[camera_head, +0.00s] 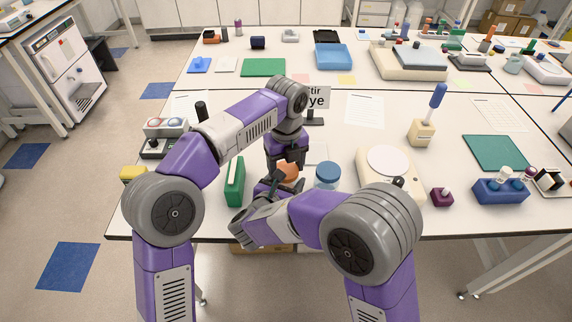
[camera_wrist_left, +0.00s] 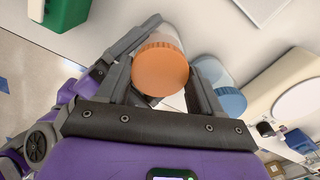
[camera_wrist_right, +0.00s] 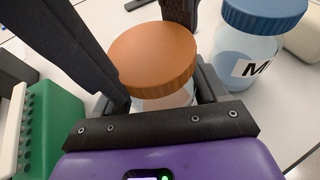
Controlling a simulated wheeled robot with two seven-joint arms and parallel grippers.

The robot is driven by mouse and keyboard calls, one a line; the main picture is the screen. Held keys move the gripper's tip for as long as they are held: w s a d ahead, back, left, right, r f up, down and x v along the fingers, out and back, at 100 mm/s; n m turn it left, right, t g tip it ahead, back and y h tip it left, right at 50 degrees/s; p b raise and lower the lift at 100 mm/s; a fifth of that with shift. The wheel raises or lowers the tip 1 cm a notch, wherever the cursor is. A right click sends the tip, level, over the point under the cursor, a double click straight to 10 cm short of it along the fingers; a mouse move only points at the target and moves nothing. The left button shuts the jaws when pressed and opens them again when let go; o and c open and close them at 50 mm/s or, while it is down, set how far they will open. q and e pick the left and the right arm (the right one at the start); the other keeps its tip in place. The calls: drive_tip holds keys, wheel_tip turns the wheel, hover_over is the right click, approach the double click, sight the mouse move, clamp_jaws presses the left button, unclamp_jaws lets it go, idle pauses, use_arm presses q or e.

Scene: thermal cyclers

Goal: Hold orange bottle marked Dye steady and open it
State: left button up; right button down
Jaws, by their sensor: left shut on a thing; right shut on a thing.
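The bottle has an orange lid (camera_head: 288,172) and a clear body, and stands near the table's front edge; no label on it shows. My left gripper (camera_head: 288,158) comes down from above and is shut on the orange lid, which also shows between its fingers in the left wrist view (camera_wrist_left: 160,69). My right gripper (camera_head: 268,186) comes in low from the front and is shut on the clear body (camera_wrist_right: 172,100), just under the lid. The lid sits on the body, and I cannot tell whether it is loosened. Fingers hide parts of the bottle.
A blue-lidded jar (camera_head: 327,175), its label partly readable as "M", stands close on the right. A green rack (camera_head: 235,181) stands close on the left. A white stirrer plate (camera_head: 388,163) lies further right. A sign (camera_head: 316,98) ending in "ye" stands behind my left arm.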

use_arm(q)
drive_tip(key=n, duration=0.6)
drive_tip(key=shift+d, duration=0.25)
drive_tip(key=n, duration=0.4)
drive_tip(key=shift+r, duration=0.1)
drive_tip(key=n, duration=0.3)
drive_tip(key=shift+a+n, duration=0.1)
drive_tip(key=shift+n, duration=0.3)
drive_tip(key=n, duration=0.7)
drive_tip(key=shift+n, duration=0.4)
drive_tip(key=n, duration=0.5)
drive_tip(key=shift+a+n, duration=0.1)
drive_tip(key=shift+n, duration=0.3)
drive_tip(key=n, duration=0.9)
drive_tip(key=shift+s, duration=0.1)
